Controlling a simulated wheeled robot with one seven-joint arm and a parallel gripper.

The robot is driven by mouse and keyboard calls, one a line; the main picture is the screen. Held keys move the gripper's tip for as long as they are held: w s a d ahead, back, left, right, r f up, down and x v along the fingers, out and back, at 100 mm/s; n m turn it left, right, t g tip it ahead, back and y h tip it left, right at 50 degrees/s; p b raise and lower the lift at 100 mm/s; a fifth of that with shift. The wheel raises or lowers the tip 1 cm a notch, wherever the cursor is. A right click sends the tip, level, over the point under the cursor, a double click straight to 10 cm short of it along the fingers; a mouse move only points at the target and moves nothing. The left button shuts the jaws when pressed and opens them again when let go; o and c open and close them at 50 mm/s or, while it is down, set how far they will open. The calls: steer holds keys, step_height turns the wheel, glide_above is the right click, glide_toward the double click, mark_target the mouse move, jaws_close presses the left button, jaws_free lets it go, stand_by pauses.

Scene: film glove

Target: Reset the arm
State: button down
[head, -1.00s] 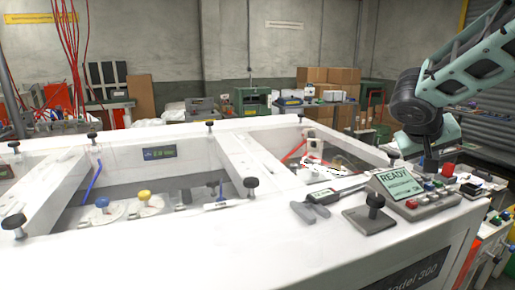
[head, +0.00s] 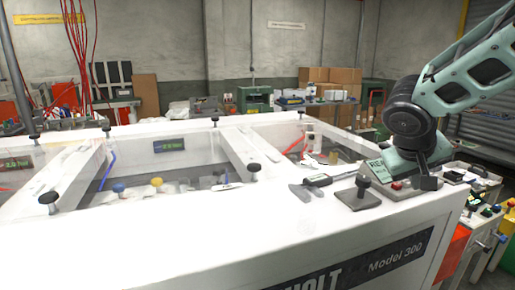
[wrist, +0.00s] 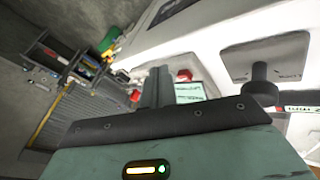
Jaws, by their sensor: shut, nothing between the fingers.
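My arm is pale green with a dark round joint and comes in from the upper right of the head view. My gripper (head: 428,183) is shut and empty. It points down in front of the control panel (head: 396,184) on the white machine's right corner and hides much of the panel and its screen. In the wrist view my gripper (wrist: 157,86) also shows shut, with a red button (wrist: 184,75) and part of the pale screen (wrist: 190,92) behind it. I cannot tell whether it touches the panel.
A joystick with a black knob (head: 363,182) stands left of the panel, with a caliper-like tool (head: 318,182) beside it. The white machine (head: 270,222) has open bays with several black knobs on its frame. A cart with coloured buttons (head: 486,212) stands at right.

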steer(key=s+a+f+n+g+y, duration=0.2)
steer(key=s+a+f+n+y, duration=0.1)
steer(key=s+a, duration=0.6)
steer(key=s+a+f+n+g+y, duration=0.2)
steer(key=s+a+f+n, duration=0.3)
steer(key=s+a, duration=0.5)
steer(key=s+f+y, duration=0.1)
steer(key=s+f, duration=0.1)
steer(key=s, duration=0.5)
steer(key=shift+s+a+n+b, duration=0.2)
steer(key=shift+s+n+b, duration=0.1)
steer(key=shift+b, duration=0.1)
steer(key=shift+w, duration=0.15)
